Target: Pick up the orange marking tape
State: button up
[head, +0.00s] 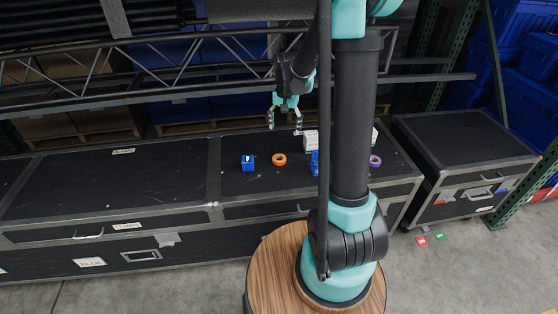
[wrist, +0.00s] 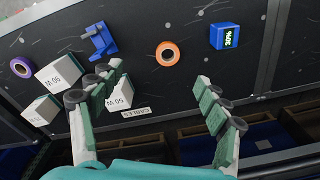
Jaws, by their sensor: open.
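The orange marking tape (head: 279,159) is a small ring lying flat on the black case top in the head view. It also shows in the wrist view (wrist: 160,54), near the top middle. My gripper (head: 285,118) is above the case toward its back edge, behind the tape in the head view. In the wrist view my gripper (wrist: 164,90) has its two fingers wide apart with nothing between them. The tape lies beyond the fingertips, apart from them.
A blue box (wrist: 224,36) marked 30% sits beside the tape. A blue bracket-like part (wrist: 99,41), white boxes (wrist: 57,76) and a purple ring (wrist: 21,67) stand on the other side. The left part of the case top (head: 110,180) is clear. A metal truss (head: 150,68) runs behind.

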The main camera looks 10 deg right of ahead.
jog(key=w+a+f+m, duration=0.1)
jog(key=w+f, duration=0.1)
jog(key=w, duration=0.3)
send_over(279, 155)
jog(key=s, duration=0.2)
jog(key=shift+g, duration=0.4)
jog(key=f, duration=1.2)
jog(key=shift+s+f, duration=0.2)
jog(key=shift+f, duration=0.1)
jog(key=shift+w+a+f, duration=0.1)
jog(key=shift+f, duration=1.25)
jog(key=shift+w+f, duration=0.1)
jog(key=shift+f, duration=1.2)
jog(key=c, duration=1.1)
jog(key=shift+r, duration=0.2)
